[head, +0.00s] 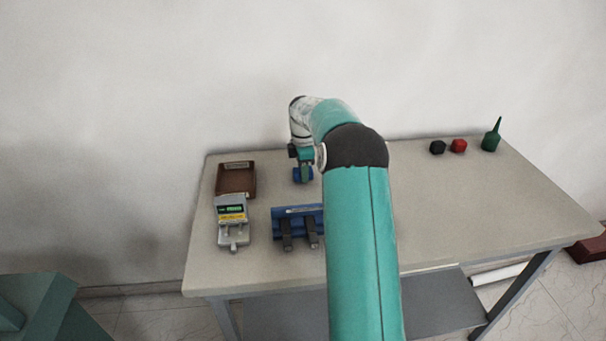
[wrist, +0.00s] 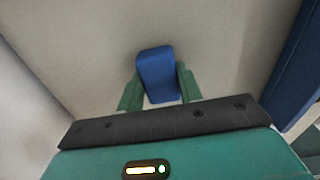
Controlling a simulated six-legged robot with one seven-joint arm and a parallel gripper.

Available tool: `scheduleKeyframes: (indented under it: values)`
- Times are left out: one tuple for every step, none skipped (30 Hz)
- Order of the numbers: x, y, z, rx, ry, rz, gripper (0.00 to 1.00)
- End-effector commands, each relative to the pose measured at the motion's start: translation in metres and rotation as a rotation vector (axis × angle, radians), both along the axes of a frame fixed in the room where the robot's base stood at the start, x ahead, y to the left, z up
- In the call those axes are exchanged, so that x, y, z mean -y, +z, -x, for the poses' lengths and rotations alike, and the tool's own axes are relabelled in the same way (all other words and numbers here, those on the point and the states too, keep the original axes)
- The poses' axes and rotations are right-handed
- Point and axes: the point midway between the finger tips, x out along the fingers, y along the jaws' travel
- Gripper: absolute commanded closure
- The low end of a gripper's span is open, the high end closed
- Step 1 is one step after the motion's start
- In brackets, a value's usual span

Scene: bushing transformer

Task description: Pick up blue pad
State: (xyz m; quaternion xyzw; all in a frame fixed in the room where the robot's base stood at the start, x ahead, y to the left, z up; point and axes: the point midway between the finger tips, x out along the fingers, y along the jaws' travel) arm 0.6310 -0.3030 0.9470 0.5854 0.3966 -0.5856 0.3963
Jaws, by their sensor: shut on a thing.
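The blue pad (wrist: 156,75) is a small block with rounded edges. In the wrist view it sits between the two green fingers of my gripper (wrist: 158,92), which are shut on it. In the head view my gripper (head: 302,172) points down over the back left part of the table, with the blue pad (head: 297,174) at its fingertips. Whether the pad touches the table top is hard to tell.
The table (head: 450,205) holds a brown tray (head: 236,194), a grey device with a display (head: 232,232) and a blue holder with black clips (head: 290,226). The wall is close behind.

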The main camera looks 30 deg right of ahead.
Motion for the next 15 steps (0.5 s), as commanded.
scheduleKeyframes:
  values:
    - [0.0, 0.007, -0.001, 0.003, 0.0, 0.001, 0.86]
    - [0.0, 0.012, -0.001, 0.004, 0.0, 0.001, 0.86]
    - [0.0, 0.018, 0.0, 0.003, 0.0, 0.001, 0.86]
    - [-0.002, 0.023, 0.002, 0.003, 0.001, 0.001, 0.86]
    - [-0.005, 0.026, 0.004, 0.002, 0.001, 0.001, 0.86]
    - [-0.008, 0.032, 0.008, 0.003, 0.001, 0.001, 0.86]
    - [-0.011, 0.036, 0.01, 0.002, 0.001, 0.001, 0.86]
    - [-0.014, 0.04, 0.013, 0.003, 0.001, 0.001, 0.86]
    - [-0.017, 0.046, 0.016, 0.003, 0.001, 0.001, 0.86]
    - [-0.02, 0.051, 0.019, 0.003, 0.001, 0.002, 0.86]
    - [-0.023, 0.055, 0.021, 0.003, 0.001, 0.002, 0.86]
    - [-0.026, 0.061, 0.025, 0.003, 0.002, 0.002, 0.86]
    - [-0.029, 0.065, 0.027, 0.003, 0.002, 0.002, 0.86]
    - [-0.032, 0.07, 0.03, 0.002, 0.002, 0.002, 0.86]
    - [-0.035, 0.076, 0.034, 0.002, 0.002, 0.002, 0.86]
